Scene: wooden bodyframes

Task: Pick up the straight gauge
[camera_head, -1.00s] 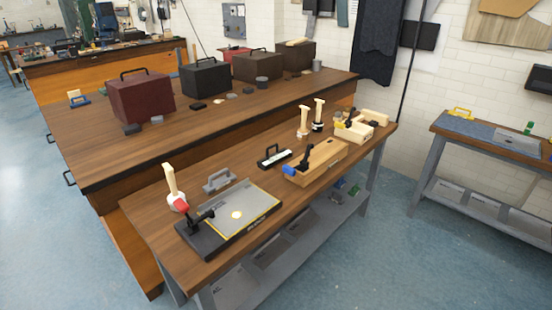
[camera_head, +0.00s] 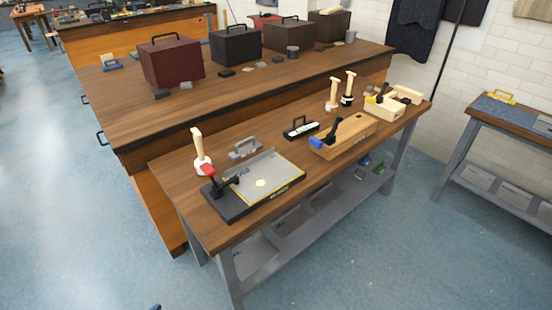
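Two low handled pieces lie on the near wooden bench (camera_head: 215,238). One is a black-handled piece with a pale strip along its front (camera_head: 301,129), near the middle of the bench. The other is a grey handled piece (camera_head: 245,149) further left, behind a black-edged grey plate fixture (camera_head: 270,176). I cannot tell which of them is the straight gauge. Neither of my grippers shows in the head view. A small dark piece at the bottom edge is too cut off to identify.
A wooden block with a blue end (camera_head: 345,138), pale-handled tools (camera_head: 199,152) and a pale wooden fixture (camera_head: 388,108) also stand on the bench. A longer workbench with cases (camera_head: 172,63) is behind. A side bench (camera_head: 515,112) is at right. The floor in front is clear.

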